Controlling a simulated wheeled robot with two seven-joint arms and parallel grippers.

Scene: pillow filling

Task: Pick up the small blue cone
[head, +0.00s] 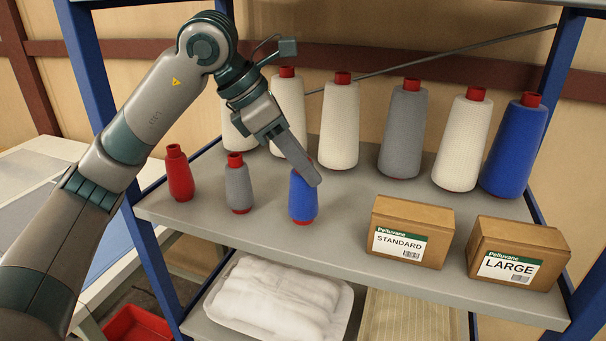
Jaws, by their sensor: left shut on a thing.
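The small blue cone (302,201) stands upright at the front of the grey shelf, with a red base showing. My left gripper (308,178) comes down from the upper left and is shut on the top of the cone. Its fingers hide the cone's tip. The cone looks to be at shelf level; I cannot tell whether it is clear of the surface. My right gripper is not in view.
A small grey cone (238,187) and a small red cone (179,174) stand to the left. Tall cones, including a blue one (514,146), line the back. STANDARD (410,231) and LARGE (517,253) boxes stand at the right. A white pack (275,298) lies below.

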